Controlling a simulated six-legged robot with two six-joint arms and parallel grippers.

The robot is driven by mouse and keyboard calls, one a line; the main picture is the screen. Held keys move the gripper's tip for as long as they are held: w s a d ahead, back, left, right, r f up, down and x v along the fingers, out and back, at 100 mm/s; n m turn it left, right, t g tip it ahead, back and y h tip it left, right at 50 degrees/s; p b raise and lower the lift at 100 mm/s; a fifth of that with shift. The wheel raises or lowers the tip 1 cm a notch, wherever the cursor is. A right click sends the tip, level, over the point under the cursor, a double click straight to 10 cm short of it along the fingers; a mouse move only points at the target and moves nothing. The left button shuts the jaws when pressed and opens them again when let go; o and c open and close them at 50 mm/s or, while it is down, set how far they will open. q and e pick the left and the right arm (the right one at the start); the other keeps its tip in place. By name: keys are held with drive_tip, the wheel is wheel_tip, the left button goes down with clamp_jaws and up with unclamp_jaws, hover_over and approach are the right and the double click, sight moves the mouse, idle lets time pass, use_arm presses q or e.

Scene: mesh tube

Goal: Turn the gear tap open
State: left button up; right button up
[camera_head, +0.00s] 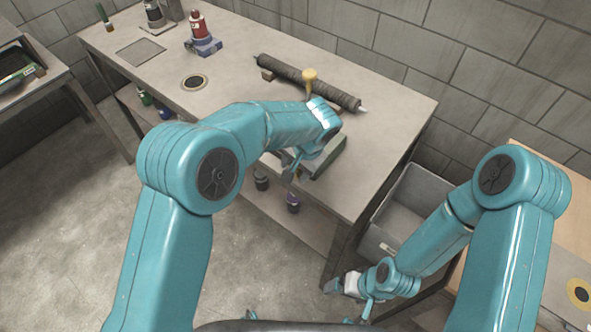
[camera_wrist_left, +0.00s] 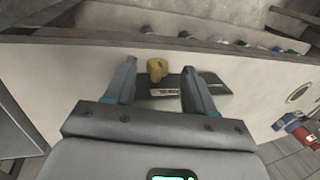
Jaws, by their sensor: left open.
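A yellow-brown knob (camera_wrist_left: 156,68), which looks like the tap, shows between and beyond my left fingers in the left wrist view. A dark green block with a label (camera_wrist_left: 215,84) lies beside it. My left gripper (camera_wrist_left: 158,88) is open, one finger on each side of the knob, with no contact visible. In the head view my left arm partly hides the green block (camera_head: 328,157) near the table's front edge. A yellow mushroom-shaped piece (camera_head: 309,76) stands out above my wrist; I cannot tell if it is the same knob. My right gripper (camera_head: 350,294) hangs low, away from the table.
A dark mesh tube (camera_head: 288,74) lies along the back of the grey table (camera_head: 250,55). A red bottle on a blue base (camera_head: 200,32) and a round hole (camera_head: 194,82) are farther left. A grey bin (camera_head: 418,200) stands at the right.

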use_arm(q)
drive_tip(key=shift+x, duration=1.15)
clamp_jaws()
